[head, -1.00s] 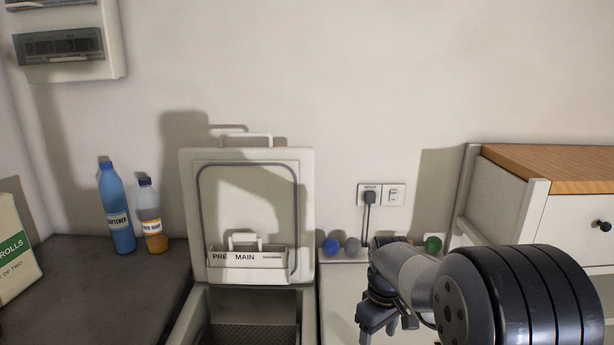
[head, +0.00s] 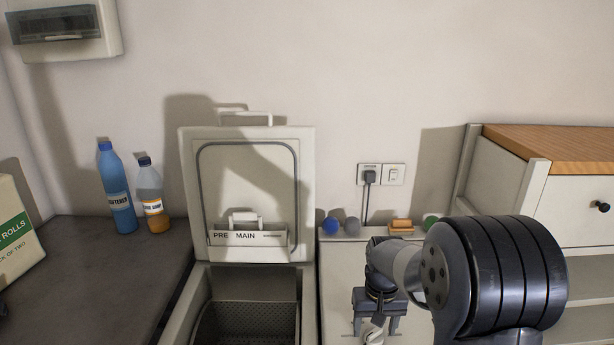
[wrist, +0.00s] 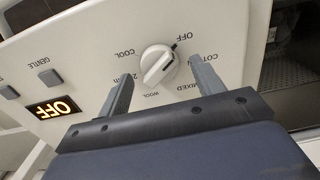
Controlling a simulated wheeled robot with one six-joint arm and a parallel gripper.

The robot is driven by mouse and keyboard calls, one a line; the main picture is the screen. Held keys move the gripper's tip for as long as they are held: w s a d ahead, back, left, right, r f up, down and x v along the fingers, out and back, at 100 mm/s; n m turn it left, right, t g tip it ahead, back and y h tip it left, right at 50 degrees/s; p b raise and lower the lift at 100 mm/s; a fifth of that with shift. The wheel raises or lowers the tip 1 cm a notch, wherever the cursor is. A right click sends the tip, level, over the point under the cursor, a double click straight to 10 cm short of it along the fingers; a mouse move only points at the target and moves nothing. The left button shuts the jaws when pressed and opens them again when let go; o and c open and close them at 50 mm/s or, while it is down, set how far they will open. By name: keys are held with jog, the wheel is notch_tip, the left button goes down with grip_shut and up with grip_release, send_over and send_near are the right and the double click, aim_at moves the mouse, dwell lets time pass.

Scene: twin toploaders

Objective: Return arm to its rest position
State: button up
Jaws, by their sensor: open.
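My gripper (head: 377,328) hangs in front of the right-hand toploader in the head view, fingers pointing down. In the wrist view my gripper (wrist: 161,70) is open and empty. A white dial (wrist: 158,64) shows beyond and between its fingertips, on a slanted control panel (wrist: 90,50) seen upside down. Whether the fingers touch the dial is unclear, but no grip on it shows. The panel's display (wrist: 54,108) reads OFF. The rest of my arm fills the lower right of the head view.
The left toploader's lid (head: 250,185) stands open above its drum (head: 245,325). Blue (head: 330,226) and grey (head: 352,226) balls and an orange block (head: 401,224) lie along the right machine's back. A cabinet (head: 580,205) stands right; bottles (head: 117,190) stand left.

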jog(key=m, duration=0.3)
notch_tip(320, 180, up, 12)
jog(key=s, duration=0.2)
jog(key=shift+s+f, duration=0.25)
jog(key=shift+s, duration=0.05)
jog(key=shift+d, duration=0.15)
